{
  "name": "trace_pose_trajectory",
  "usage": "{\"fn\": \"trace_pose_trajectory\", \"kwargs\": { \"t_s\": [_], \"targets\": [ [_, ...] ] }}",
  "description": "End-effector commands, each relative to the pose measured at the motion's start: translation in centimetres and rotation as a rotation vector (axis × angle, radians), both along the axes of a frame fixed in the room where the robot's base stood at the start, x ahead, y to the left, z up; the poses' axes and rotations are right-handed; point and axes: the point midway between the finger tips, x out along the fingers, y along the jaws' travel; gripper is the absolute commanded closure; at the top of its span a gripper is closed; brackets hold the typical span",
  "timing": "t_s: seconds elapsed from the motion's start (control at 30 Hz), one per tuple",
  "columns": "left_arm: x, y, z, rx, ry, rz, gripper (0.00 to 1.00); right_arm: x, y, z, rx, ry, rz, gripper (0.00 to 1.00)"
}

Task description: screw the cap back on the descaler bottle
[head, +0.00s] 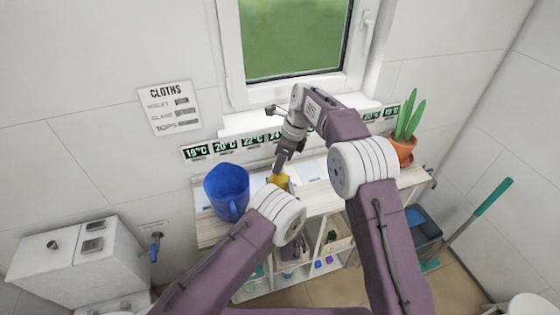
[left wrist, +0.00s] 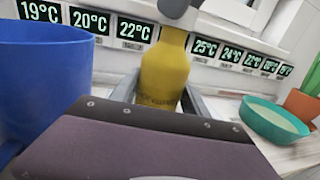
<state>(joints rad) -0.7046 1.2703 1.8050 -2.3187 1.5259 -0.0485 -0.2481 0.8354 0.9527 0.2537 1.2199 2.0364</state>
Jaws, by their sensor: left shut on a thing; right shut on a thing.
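The yellow descaler bottle (head: 279,181) stands upright on the cart top. In the left wrist view the bottle (left wrist: 165,72) is between the fingers of my left gripper (left wrist: 160,92), which is shut on its body. In the head view my left wrist hides that gripper. My right gripper (head: 280,161) reaches down from above, right over the bottle's neck, and is shut on the cap. A dark grey rounded piece, seemingly the cap (left wrist: 174,8), shows at the bottle's top in the left wrist view. Whether it is seated on the neck I cannot tell.
A blue jug (head: 227,188) stands left of the bottle, close to my left gripper. A teal bowl (left wrist: 272,121) sits to the right. A potted plant (head: 403,148) stands at the cart's right end. The wall with temperature signs (head: 224,147) is close behind.

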Motion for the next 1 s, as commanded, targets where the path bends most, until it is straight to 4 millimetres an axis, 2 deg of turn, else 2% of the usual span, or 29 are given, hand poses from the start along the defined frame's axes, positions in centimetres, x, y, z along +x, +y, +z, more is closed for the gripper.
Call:
{"fn": "trace_pose_trajectory", "kwargs": {
  "t_s": [0.87, 0.93, 1.0],
  "targets": [
    [0.0, 0.0, -0.1, 0.001, 0.002, 0.000, 1.00, 0.0, 0.0, -1.1, 0.000, 0.001, -0.002, 1.00],
    [0.0, 0.0, -0.1, 0.001, 0.002, 0.000, 1.00, -0.1, 0.0, -1.1, -0.002, 0.002, -0.040, 1.00],
    [0.0, 0.0, -0.1, 0.001, 0.002, 0.000, 1.00, -0.1, 0.1, -1.1, -0.004, 0.001, -0.150, 1.00]
  ]
}}
